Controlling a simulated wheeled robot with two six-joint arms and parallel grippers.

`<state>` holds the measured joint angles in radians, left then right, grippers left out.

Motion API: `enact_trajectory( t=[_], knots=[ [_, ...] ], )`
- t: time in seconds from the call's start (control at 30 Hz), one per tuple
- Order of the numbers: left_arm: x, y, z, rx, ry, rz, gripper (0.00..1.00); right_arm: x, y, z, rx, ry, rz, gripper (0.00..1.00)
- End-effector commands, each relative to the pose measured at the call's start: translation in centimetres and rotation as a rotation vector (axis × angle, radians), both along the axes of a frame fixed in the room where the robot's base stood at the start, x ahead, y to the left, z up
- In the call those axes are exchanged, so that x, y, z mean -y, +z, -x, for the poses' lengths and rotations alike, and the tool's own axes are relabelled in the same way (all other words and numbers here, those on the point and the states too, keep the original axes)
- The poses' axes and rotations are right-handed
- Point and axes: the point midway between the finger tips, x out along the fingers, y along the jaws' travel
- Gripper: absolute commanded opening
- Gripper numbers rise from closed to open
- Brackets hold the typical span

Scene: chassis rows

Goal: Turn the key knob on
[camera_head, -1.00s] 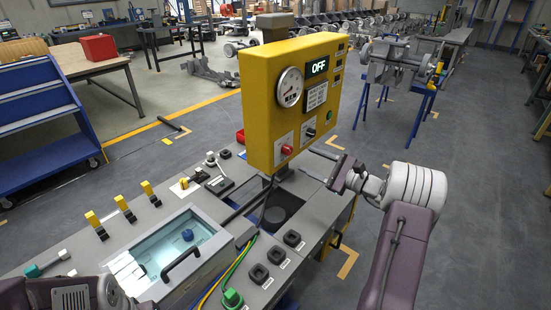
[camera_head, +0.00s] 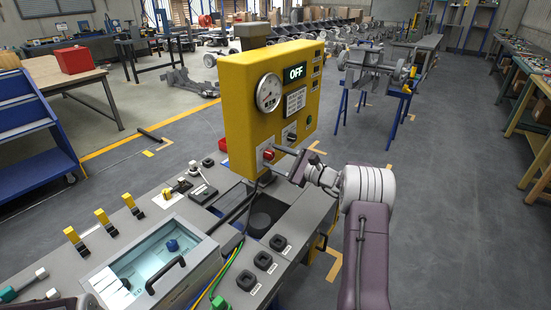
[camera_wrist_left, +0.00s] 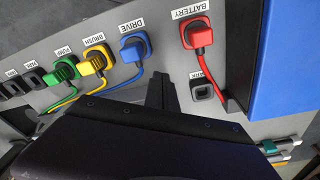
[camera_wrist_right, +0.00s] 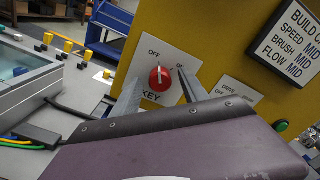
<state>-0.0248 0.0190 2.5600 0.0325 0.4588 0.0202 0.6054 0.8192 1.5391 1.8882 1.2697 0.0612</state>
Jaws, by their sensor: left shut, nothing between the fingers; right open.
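The red key knob (camera_head: 268,155) is on the lower front of the yellow control box (camera_head: 236,125). In the right wrist view the knob (camera_wrist_right: 160,78) sits on a white plate marked OFF and KEY; its white line points roughly upward. A finger hides part of the plate's right side. The display (camera_head: 295,73) reads OFF. My right gripper (camera_head: 285,163) is open, in front of the knob; in its wrist view its fingers (camera_wrist_right: 157,85) appear on either side of the knob. Contact cannot be told. My left gripper (camera_wrist_left: 161,92) is shut and empty, over the plug panel.
A DRIVE plate is beside the key knob, with a dark knob (camera_head: 291,138) above it. A green button (camera_wrist_right: 281,126) is near. The plug panel has a red BATTERY plug (camera_wrist_left: 198,35) and blue DRIVE plug (camera_wrist_left: 134,48). A glass-lidded basin (camera_head: 160,255) is on the bench.

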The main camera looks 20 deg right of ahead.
Motion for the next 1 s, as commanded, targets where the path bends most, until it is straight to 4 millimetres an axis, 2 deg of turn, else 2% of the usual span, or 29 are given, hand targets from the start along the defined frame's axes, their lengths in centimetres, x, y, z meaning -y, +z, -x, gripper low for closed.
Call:
enact_trajectory(
  t=[0.03, 0.2, 0.23, 0.63, 1.0],
  knots=[
    [0.0, 0.0, 0.0, 0.0, 0.0, 0.0, 0.0, 0.0, 0.0, 0.0, 0.0, 0.0, 0.0, 0.49],
    [0.0, 0.0, 0.0, 0.0, 0.0, 0.0, 0.0, 0.0, 0.0, 0.0, 0.0, 0.0, 0.0, 0.02],
    [0.0, 0.0, 0.0, 0.0, 0.0, 0.0, 0.0, 0.0, 0.0, 0.0, 0.0, 0.0, 0.0, 0.0],
    [0.0, 0.8, 0.0, 0.0, 0.0, 0.0, 0.0, 0.0, 0.2, 0.0, -0.041, -0.001, -0.068, 0.0],
    [0.0, 3.4, 0.0, 0.0, 0.0, 0.0, 0.0, 0.1, 0.4, 0.0, -0.199, 0.0, -0.336, 0.0]
  ],
)
